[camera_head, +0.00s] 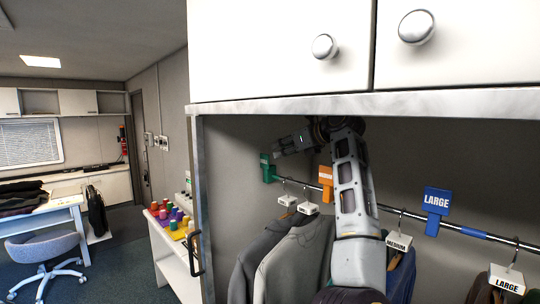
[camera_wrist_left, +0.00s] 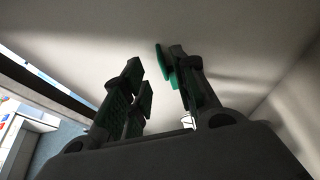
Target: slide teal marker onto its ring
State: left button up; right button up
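The teal marker (camera_head: 266,168) stands at the far left end of the clothes rail (camera_head: 385,207), under the cabinet. My left gripper (camera_head: 277,149) reaches left above the rail, just above and right of the marker. In the left wrist view my left gripper (camera_wrist_left: 158,85) is open, with a gap between its fingers. The teal marker (camera_wrist_left: 165,64) shows there beside the right finger and is partly hidden by it; I cannot tell whether they touch. I cannot make out a teal ring on the rail. My right gripper is not in view.
An orange marker (camera_head: 326,181) and a blue LARGE marker (camera_head: 437,209) sit farther right on the rail. Grey jackets (camera_head: 285,262) hang below. The cabinet's lower edge (camera_head: 400,103) is close above my arm. A side table (camera_head: 165,245) with colored spools stands left.

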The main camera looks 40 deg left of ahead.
aim_at(269, 167)
pick_arm(q)
jog(key=shift+a, duration=0.1)
jog(key=shift+p+x, duration=1.25)
jog(key=shift+x, duration=2.4)
jog(key=shift+c, duration=0.2)
grip_shut()
